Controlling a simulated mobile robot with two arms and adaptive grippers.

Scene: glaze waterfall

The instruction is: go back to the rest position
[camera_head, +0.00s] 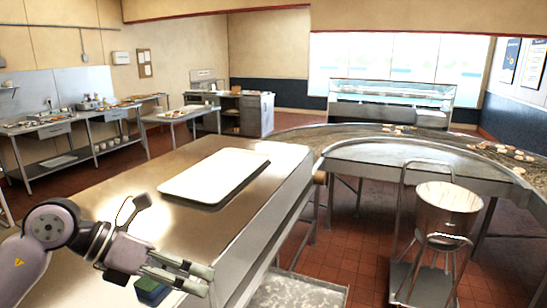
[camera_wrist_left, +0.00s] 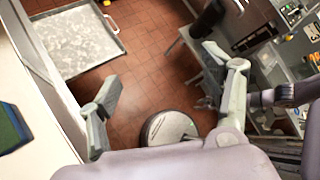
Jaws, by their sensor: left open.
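My left gripper (camera_head: 206,281) is at the lower left in the head view, over the near end of the metal worktable (camera_head: 221,233). Its two fingers are apart with nothing between them. They also show apart and empty in the left wrist view (camera_wrist_left: 158,92). A small blue and green block (camera_head: 151,291) lies below the gripper, partly hidden by it. The block also shows at the left edge of the left wrist view (camera_wrist_left: 11,128), apart from the fingers.
A white tray (camera_head: 215,178) lies on the worktable ahead of the gripper. A curved conveyor (camera_head: 400,153) with several pastries runs behind. A metal bucket (camera_head: 447,210) stands on a trolley at right. A grey, speckled tray (camera_wrist_left: 77,42) is low beside the table.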

